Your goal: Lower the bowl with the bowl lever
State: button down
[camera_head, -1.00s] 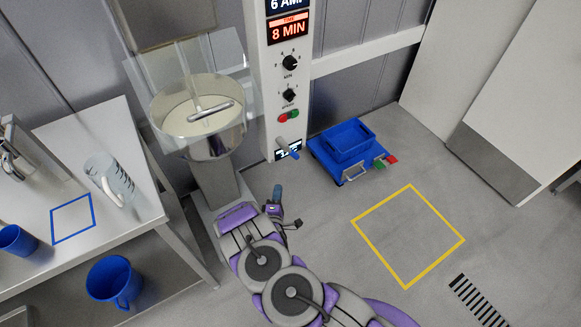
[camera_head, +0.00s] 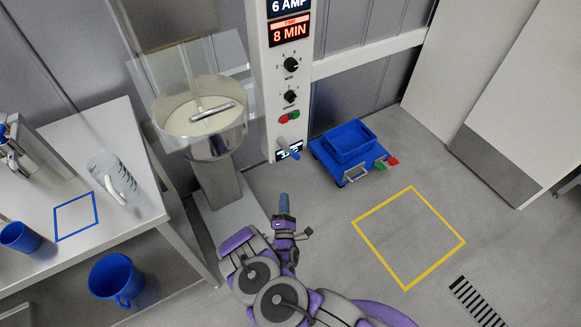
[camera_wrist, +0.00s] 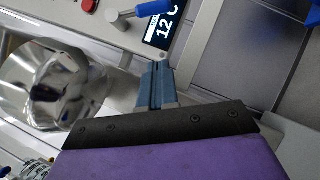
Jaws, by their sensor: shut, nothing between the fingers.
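The bowl lever (camera_head: 288,148), a grey stem with a blue handle, sticks out low on the white control column by a small display. In the wrist view its blue handle (camera_wrist: 153,8) shows at the top edge, partly cut off. The shiny metal mixer bowl (camera_head: 215,146) sits left of the column, with pale contents and a clear guard around it. It also shows in the wrist view (camera_wrist: 40,95) at left. My gripper (camera_head: 284,199) is shut and empty, below and in front of the lever, apart from it. Its blue fingers (camera_wrist: 155,82) point toward the column.
A blue cart with a bin (camera_head: 322,160) stands right of the column. A steel table (camera_head: 35,205) at left holds a clear jug (camera_head: 115,180) and a blue mug (camera_head: 22,238). A blue bucket (camera_head: 115,280) is below. The yellow floor square (camera_head: 438,265) is empty.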

jog(key=d+r+p+x, duration=0.1)
jog(key=d+p+x, duration=0.1)
jog(key=x, duration=1)
jog(key=shift+w+d+r+p, duration=0.15)
jog(key=shift+w+d+p, duration=0.1)
jog(key=shift+p, duration=0.5)
